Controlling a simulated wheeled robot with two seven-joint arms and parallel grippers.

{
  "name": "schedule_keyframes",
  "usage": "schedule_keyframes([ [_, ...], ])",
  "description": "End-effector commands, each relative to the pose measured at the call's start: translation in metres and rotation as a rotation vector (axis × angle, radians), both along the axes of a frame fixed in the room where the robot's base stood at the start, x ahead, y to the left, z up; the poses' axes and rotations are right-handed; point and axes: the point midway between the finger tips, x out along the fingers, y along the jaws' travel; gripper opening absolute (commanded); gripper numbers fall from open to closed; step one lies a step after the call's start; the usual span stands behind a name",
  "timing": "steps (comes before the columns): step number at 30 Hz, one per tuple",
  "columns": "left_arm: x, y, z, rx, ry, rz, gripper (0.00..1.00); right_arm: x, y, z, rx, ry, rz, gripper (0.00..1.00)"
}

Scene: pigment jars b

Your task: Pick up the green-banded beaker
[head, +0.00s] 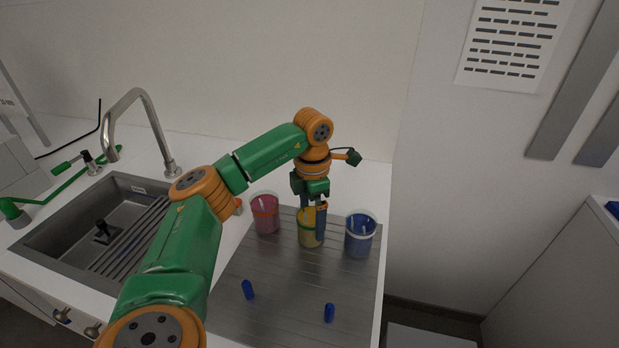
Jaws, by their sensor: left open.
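The middle beaker (303,236) holds something yellow and seems to carry a green band. It stands upright on the grey ribbed board (270,290). My left gripper (314,220) points down from above at this beaker, with its jaws open. One finger overlaps the beaker's right side in the head view. I cannot tell whether that finger is inside or in front of the wall, or whether it touches. The gripper hides part of the rim. My right gripper is not in view.
A pink beaker (265,217) with an orange band stands close on the left, a blue beaker (358,241) close on the right. Two small blue pieces (248,289) (328,312) are nearer on the board. A sink (60,225) with a tall faucet (150,125) lies left.

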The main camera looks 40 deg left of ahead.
Motion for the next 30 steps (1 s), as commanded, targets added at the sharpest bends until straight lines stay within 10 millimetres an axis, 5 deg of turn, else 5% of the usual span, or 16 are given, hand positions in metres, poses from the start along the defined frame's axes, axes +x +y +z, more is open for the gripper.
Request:
schedule_keyframes([
  [5, 0.001, 0.001, -0.024, 0.001, 0.002, 0.001, 1.00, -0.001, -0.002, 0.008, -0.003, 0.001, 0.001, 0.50],
  [11, 0.001, 0.001, -0.026, 0.000, -0.001, 0.001, 1.00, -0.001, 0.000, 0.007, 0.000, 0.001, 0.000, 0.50],
  [20, 0.001, 0.000, -0.025, 0.000, -0.001, 0.001, 0.22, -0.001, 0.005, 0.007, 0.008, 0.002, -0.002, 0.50],
  [30, 0.002, 0.000, -0.016, 0.000, -0.004, 0.001, 0.22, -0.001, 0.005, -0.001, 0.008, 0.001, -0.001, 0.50],
])
